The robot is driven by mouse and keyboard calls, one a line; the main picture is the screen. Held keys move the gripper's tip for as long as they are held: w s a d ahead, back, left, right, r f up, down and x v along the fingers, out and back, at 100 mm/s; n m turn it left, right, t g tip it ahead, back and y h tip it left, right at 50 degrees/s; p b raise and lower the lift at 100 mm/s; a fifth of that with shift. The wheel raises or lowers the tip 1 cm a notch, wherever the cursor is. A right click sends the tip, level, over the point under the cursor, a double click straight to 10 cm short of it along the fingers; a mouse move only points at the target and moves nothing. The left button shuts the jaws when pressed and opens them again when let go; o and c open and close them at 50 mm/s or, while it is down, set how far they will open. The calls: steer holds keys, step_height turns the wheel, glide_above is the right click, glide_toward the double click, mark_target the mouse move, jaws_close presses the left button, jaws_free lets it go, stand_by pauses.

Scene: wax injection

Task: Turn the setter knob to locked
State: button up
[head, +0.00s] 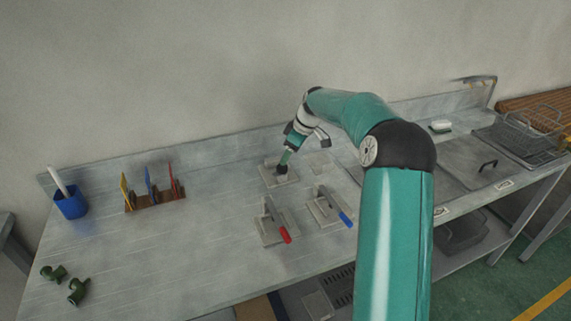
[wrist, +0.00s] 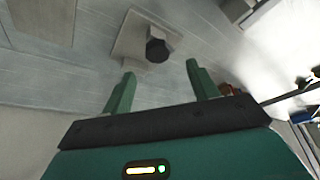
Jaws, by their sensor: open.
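The setter knob (wrist: 157,50) is a dark round knob on a square light plate (wrist: 130,38) in the wrist view. In the head view the plate (head: 268,183) lies at the back middle of the bench, and my gripper partly hides the knob on it. My gripper (wrist: 160,72) is open, with its two green fingers apart. The knob appears beyond the fingertips, roughly between them, and I see no contact. In the head view my gripper (head: 283,163) is just over the plate. Which way the knob is turned cannot be told.
A red-handled clamp (head: 277,222) and a blue-handled clamp (head: 331,205) stand in front of the knob plate. A rack with coloured tools (head: 154,201), a blue cup (head: 71,204) and green parts (head: 77,291) are at left. A wire basket (head: 525,130) is at right.

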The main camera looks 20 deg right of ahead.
mark_target(280, 171)
steer(key=x, duration=0.6)
steer(key=shift+d+f, duration=0.1)
steer(key=shift+d, duration=0.05)
steer(key=shift+w, duration=0.1)
steer(key=c, duration=1)
